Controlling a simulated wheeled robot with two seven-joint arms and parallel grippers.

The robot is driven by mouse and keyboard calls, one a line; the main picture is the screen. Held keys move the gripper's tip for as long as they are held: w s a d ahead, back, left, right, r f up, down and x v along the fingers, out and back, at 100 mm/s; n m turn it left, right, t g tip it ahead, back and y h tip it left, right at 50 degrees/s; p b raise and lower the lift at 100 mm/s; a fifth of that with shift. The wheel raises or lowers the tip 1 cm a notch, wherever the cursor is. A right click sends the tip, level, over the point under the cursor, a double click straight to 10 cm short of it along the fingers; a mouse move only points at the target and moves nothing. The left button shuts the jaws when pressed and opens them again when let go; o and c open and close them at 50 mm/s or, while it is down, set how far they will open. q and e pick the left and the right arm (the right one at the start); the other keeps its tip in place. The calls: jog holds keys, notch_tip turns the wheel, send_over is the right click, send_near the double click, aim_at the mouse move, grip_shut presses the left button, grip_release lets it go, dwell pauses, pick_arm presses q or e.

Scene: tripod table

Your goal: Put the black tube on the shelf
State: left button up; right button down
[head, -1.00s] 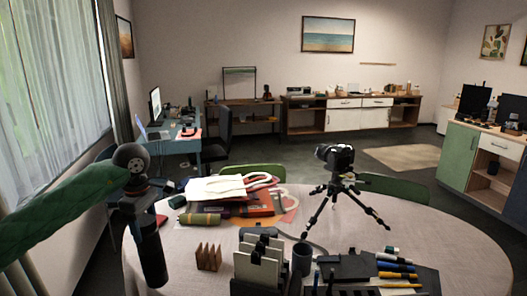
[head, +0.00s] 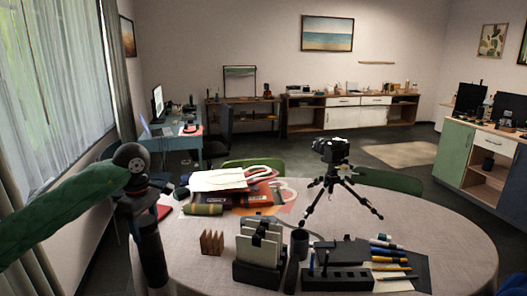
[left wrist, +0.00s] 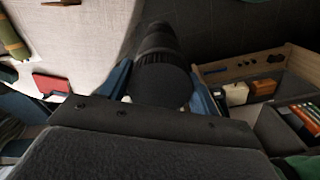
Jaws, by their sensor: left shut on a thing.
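The black tube (head: 152,255) hangs upright below my left gripper (head: 143,202) in the head view, at the left edge of the round table. My left gripper is shut on it. In the left wrist view the tube (left wrist: 158,48) points away from the camera between the blue fingers, and its lower part is hidden. A low shelf unit (head: 243,118) stands against the back wall, and a long cabinet beside it also has open shelves; I cannot tell which is the task's shelf. My right gripper is not in view.
The round table (head: 440,235) carries a camera on a tripod (head: 334,175), folders, a green roll (head: 203,209), a card holder (head: 258,255) and a pen tray. A blue desk (head: 172,143) stands at the left. In the left wrist view, a wooden-edged unit (left wrist: 240,66) holds small items.

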pick_arm(q)
jog(key=shift+d+r+m, duration=0.1)
jog(key=shift+r+m, duration=0.1)
jog(key=shift+m, duration=0.7)
jog(key=shift+w+d+m, duration=0.2)
jog(key=shift+w+m, duration=0.25)
jog(key=shift+m, duration=0.35)
jog(key=shift+w+d+f+m, duration=0.15)
jog(key=shift+d+m, duration=0.1)
jog(key=shift+m, duration=0.45)
jog(key=shift+d+f+m, duration=0.25)
jog(key=shift+d+m, duration=0.25)
jog(key=shift+m, duration=0.7)
jog(key=s+d+f+m, duration=0.2)
jog(key=s+d+f, duration=0.1)
jog(key=f, duration=0.4)
jog(key=s+d+f+m, duration=0.3)
jog(key=s+f, duration=0.1)
jog(key=f, duration=0.3)
jog(key=s+d+f+m, duration=0.2)
jog(key=s+d+f, duration=0.1)
jog(key=f, duration=0.5)
jog(key=shift+s+d+m, duration=0.3)
jog(key=shift+s+m, duration=0.1)
jog(key=shift+s, duration=0.2)
